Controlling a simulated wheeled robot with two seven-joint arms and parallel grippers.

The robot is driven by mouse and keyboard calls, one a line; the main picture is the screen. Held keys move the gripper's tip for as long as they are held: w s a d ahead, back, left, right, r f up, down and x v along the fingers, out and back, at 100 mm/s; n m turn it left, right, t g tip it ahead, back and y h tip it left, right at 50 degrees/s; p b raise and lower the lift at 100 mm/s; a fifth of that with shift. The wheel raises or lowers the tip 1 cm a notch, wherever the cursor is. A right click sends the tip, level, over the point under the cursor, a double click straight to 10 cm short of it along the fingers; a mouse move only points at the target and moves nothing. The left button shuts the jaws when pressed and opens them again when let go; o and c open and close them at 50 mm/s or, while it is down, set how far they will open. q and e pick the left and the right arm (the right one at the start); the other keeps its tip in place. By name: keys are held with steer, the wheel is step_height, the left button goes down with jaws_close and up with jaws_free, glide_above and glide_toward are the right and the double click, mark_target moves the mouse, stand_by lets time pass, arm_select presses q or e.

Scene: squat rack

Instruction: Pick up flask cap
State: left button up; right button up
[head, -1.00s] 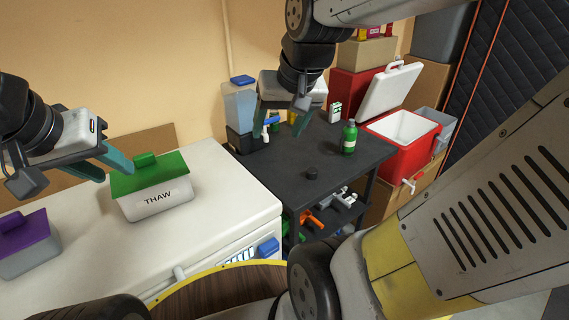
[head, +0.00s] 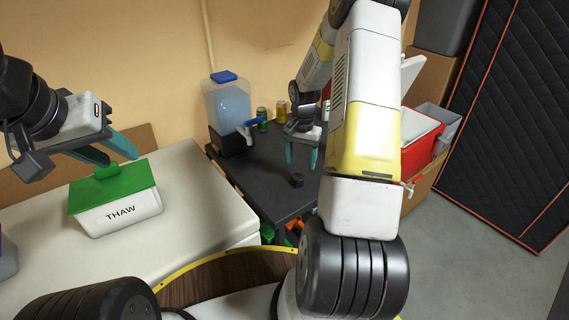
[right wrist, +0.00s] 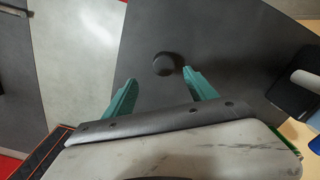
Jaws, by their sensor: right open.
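The flask cap (head: 297,180) is a small black round piece lying on the dark cart top, below the right gripper's fingers in the head view. In the right wrist view the cap (right wrist: 166,63) shows just beyond and between the fingertips. My right gripper (head: 301,158) is open and empty, pointing down above the cart; it also shows in the right wrist view (right wrist: 158,80). My left gripper (head: 122,158) is open, just above the green-lidded THAW box (head: 120,213). The green flask is hidden in the head view, where my right arm covers that side.
The dark cart top (head: 262,185) is clear around the cap. A blue-lidded water container (head: 228,107), a green can (head: 262,118) and a yellow can (head: 281,110) stand at its back. A white chest (head: 175,225) is left, a red cooler (head: 422,140) right.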

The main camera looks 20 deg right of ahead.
mark_target(299, 176)
steer(key=f, duration=0.5)
steer(key=w+f, duration=0.1)
steer(key=f, duration=0.2)
steer(key=shift+a+f, duration=0.15)
steer(key=shift+f, duration=0.1)
steer(key=c, duration=1.4)
